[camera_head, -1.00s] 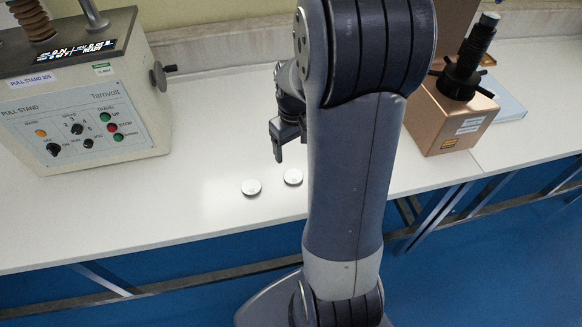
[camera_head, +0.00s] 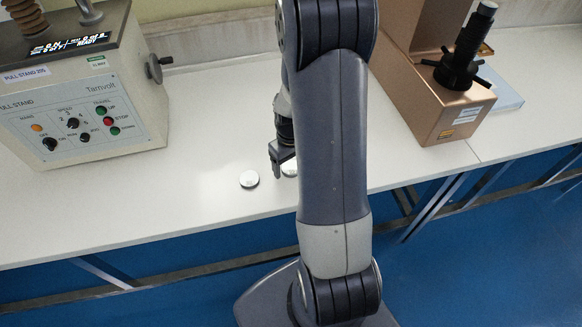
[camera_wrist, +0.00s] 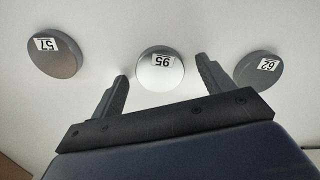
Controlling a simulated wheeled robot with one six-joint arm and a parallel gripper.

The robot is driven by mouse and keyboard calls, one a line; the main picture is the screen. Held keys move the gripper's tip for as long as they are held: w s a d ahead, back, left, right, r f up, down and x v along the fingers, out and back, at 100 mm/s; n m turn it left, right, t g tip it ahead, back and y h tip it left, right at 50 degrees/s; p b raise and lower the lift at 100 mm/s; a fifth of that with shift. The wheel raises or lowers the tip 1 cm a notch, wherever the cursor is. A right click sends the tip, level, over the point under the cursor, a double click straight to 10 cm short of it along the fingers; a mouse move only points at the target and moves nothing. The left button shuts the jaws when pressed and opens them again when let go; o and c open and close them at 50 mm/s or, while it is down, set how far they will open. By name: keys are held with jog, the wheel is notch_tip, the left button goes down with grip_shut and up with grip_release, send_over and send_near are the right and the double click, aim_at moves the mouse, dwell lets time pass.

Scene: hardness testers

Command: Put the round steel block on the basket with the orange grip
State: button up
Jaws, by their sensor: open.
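Three round steel blocks lie flat on the white bench in the wrist view. One is labelled 57 (camera_wrist: 56,57) at left, one 95 (camera_wrist: 159,75) in the middle and one 62 (camera_wrist: 258,76) at right. My gripper (camera_wrist: 162,72) is open and empty. Its fingertips point toward the middle block, one to each side of it; I cannot tell the height gap. In the head view, one block (camera_head: 249,179) lies clear left of my gripper (camera_head: 276,166), and another (camera_head: 290,170) is partly hidden behind it. The third is hidden there. No basket with an orange grip shows.
A pull stand (camera_head: 85,110) with a knob panel stands at the left of the bench (camera_head: 205,150). A copper-coloured tester (camera_head: 425,95) with a black spindle stands at the right. The bench's front edge is close to the blocks. Bench around the left block is clear.

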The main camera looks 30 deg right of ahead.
jog(key=shift+f, duration=0.1)
jog(key=c, duration=1.4)
